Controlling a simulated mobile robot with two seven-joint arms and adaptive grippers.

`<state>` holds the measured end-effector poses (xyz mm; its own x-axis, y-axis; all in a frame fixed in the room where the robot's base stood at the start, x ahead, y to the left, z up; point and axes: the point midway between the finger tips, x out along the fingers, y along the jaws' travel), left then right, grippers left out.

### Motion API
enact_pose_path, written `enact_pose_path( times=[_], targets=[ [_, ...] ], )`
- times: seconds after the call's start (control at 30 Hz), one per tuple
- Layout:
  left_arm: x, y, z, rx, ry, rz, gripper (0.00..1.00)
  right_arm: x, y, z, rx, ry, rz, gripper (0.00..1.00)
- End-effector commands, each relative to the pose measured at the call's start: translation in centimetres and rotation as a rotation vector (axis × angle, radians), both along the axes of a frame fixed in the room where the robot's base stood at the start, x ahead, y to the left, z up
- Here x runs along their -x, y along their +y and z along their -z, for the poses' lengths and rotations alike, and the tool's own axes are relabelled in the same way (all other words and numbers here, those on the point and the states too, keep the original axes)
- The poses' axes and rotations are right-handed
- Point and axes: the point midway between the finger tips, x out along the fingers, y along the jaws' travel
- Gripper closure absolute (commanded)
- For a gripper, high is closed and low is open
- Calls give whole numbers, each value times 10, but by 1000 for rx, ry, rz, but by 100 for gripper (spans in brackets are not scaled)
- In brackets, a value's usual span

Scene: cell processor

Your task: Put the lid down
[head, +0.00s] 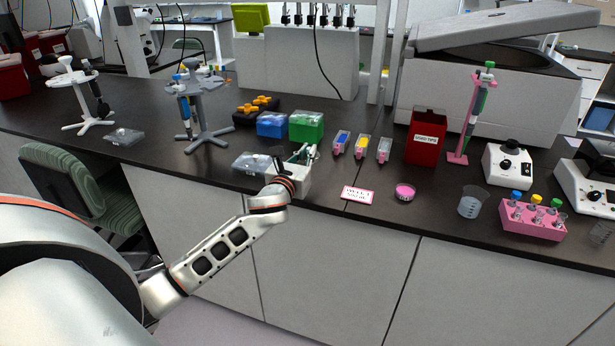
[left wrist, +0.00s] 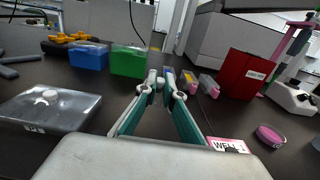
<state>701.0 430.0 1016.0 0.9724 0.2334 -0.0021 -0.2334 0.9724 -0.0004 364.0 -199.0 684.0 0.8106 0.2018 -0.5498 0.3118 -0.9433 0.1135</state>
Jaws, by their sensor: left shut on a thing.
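My left gripper (head: 306,154) is over the front of the dark bench, its arm reaching in from the left. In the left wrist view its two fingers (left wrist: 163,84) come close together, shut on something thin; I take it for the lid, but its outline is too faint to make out. A clear flat box (head: 250,163) with a pale round spot on top lies on the bench just left of the gripper; it also shows in the left wrist view (left wrist: 50,108). My right gripper is not in view.
Blue (head: 272,124) and green (head: 307,126) boxes stand just behind the gripper. Small colour-marked containers (head: 361,147), a red tips bin (head: 426,136), a pink label card (head: 358,194) and a pink dish (head: 405,191) are to the right. Another clear box (head: 124,136) lies far left.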

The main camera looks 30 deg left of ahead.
Motion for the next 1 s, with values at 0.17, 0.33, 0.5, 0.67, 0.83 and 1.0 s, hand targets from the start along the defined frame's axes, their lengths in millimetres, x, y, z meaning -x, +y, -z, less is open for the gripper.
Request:
enact_pose_path(
  times=[0.17, 0.33, 0.5, 0.67, 0.83, 1.0],
  targets=[
    [0, 1, 23, 0, 0, -2, 100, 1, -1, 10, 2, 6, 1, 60],
    [0, 0, 38, 1, 2, -1, 100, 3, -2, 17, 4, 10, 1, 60],
    [0, 0, 64, 2, 3, -2, 100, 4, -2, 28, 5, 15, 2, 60],
    [0, 0, 69, 0, 0, 0, 100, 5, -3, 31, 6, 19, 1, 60],
    [0, 0, 67, 0, -1, 0, 100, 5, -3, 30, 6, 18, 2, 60],
    [0, 0, 72, -1, 0, 0, 100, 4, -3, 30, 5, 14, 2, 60]
  ],
)
